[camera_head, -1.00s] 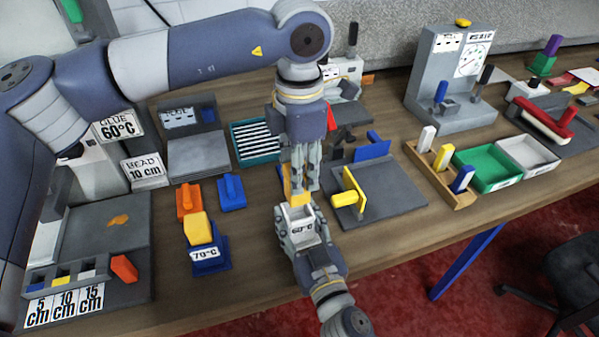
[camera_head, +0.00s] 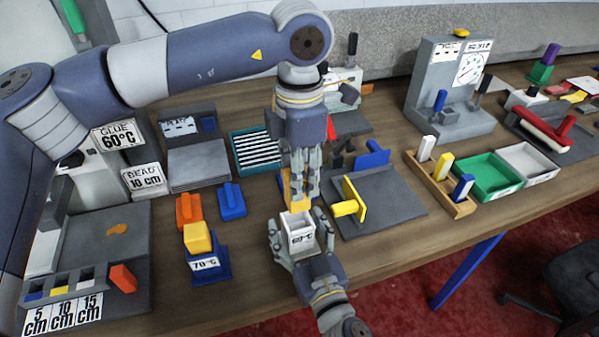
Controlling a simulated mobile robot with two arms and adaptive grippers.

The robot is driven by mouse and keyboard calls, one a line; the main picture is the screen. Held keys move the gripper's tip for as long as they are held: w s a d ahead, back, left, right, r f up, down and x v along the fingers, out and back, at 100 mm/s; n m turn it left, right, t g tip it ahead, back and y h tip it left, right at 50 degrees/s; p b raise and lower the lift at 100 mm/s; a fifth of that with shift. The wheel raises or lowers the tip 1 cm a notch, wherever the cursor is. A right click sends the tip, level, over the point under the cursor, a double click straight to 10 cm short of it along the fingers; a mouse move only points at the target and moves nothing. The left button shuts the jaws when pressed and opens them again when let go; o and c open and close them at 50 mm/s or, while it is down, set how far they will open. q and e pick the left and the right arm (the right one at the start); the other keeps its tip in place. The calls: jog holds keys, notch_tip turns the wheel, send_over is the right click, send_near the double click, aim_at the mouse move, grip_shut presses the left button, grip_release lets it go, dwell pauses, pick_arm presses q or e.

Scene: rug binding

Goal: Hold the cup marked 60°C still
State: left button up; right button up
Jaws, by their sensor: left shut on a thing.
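The cup marked 60°C (camera_head: 300,243) is white and open-topped, and stands upright near the table's front edge. My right gripper (camera_head: 300,236) comes from below right, with its fingers on both sides of the cup. I cannot tell whether they press on it. My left gripper (camera_head: 299,188) points down directly above the cup and is shut on a yellow-orange piece (camera_head: 291,196). That piece is just over the cup's rim and partly hidden by the fingers. I cannot tell whether it touches the cup.
A blue holder marked 70°C (camera_head: 208,268) with a yellow block stands to the left. Orange (camera_head: 188,211) and blue (camera_head: 232,202) blocks lie behind it. A grey board (camera_head: 385,208) with a yellow piece is close on the right. Bare table lies between the 70°C holder and the cup.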

jog(key=v, duration=1.2)
dwell(0.4)
